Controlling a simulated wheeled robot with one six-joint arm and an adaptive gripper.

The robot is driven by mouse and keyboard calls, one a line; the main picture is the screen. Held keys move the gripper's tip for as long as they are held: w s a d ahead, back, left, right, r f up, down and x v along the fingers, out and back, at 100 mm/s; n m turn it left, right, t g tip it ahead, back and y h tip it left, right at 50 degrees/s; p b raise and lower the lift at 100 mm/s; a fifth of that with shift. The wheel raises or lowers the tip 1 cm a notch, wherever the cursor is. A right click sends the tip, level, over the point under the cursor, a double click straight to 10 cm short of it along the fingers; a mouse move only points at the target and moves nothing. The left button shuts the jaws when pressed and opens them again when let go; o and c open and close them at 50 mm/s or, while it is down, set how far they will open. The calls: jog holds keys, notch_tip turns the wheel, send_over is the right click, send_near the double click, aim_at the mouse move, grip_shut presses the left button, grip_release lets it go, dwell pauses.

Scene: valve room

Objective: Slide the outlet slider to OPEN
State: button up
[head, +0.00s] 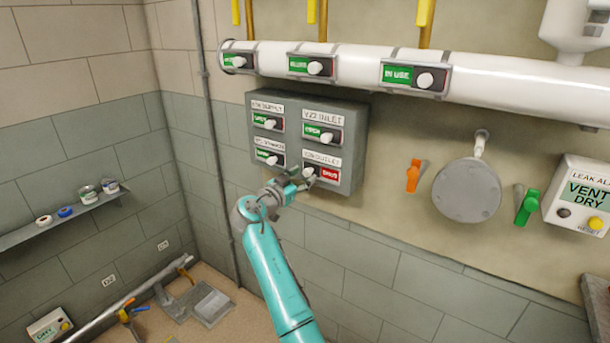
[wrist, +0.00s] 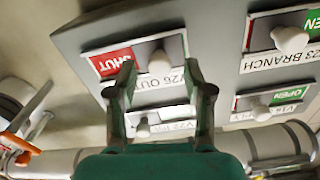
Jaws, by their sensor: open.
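The outlet slider (head: 309,172) is at the lower right of the grey panel (head: 355,120). Its white knob sits at the left of its slot, with a red SHUT sign showing to the right. In the wrist view, which is turned over, the outlet slider's knob (wrist: 159,63) is beside the red sign (wrist: 117,61). My gripper (head: 297,180) is open at the panel's lower edge, close to this knob. In the wrist view the fingertips of my gripper (wrist: 160,75) appear on either side of the knob; I cannot tell whether they touch it.
The panel's inlet slider (head: 325,136) above and two sliders on the left show green. A white pipe (head: 480,80) with several sliders runs above. To the right are an orange handle (head: 412,177), a round grey cover (head: 467,190) and a green handle (head: 527,207).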

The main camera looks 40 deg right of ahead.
aim_at(331, 175)
jog(key=shift+x, duration=1.05)
grip_shut()
jog(key=shift+s+d, duration=0.35)
jog(key=shift+s, duration=0.65)
jog(key=shift+s+d, duration=0.4)
jog(key=shift+s, duration=0.65)
jog(key=shift+s+d, duration=0.35)
jog(key=shift+s, duration=0.65)
jog(key=shift+f, duration=0.1)
grip_release()
jog(key=shift+s, duration=0.1)
